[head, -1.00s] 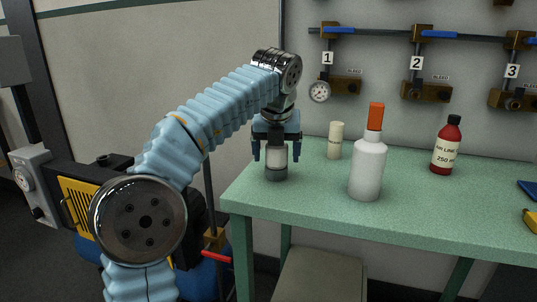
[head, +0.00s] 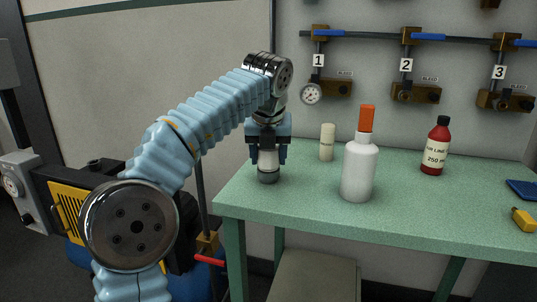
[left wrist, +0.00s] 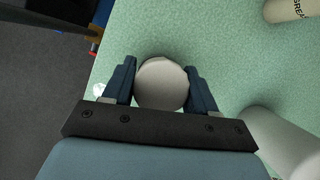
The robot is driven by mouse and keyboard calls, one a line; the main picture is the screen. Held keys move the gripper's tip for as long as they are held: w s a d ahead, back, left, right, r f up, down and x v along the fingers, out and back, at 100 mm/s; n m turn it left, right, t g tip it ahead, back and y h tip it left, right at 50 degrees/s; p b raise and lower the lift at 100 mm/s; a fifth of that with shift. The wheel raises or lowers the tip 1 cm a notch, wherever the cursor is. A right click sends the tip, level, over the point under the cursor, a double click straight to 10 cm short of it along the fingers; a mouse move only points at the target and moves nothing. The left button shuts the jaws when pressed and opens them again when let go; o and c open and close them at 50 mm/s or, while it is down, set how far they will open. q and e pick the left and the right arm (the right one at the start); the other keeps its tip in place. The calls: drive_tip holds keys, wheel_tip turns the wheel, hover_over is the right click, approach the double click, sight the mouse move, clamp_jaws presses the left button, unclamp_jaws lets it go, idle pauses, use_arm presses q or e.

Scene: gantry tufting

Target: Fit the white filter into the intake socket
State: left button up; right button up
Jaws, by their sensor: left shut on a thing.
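A white cylinder with a grey lower end, which looks like the white filter (head: 267,177), stands upright at the left end of the green table. My left gripper (head: 268,160) points down over it, shut on its sides. In the left wrist view the round pale top of the filter (left wrist: 161,84) sits between the two dark fingers (left wrist: 160,88). The filter's base appears to rest on the table. I cannot make out the intake socket for sure; my arm covers part of the left side. My right gripper is not in view.
A white bottle with an orange cap (head: 359,170) and a cream tube (head: 327,143) stand right of the filter. A red bottle (head: 436,146) is farther right. The green table (head: 420,210) is clear between them. Valves and a gauge (head: 311,93) line the wall behind.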

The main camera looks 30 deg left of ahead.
use_arm(q)
drive_tip(key=shift+r, duration=1.55)
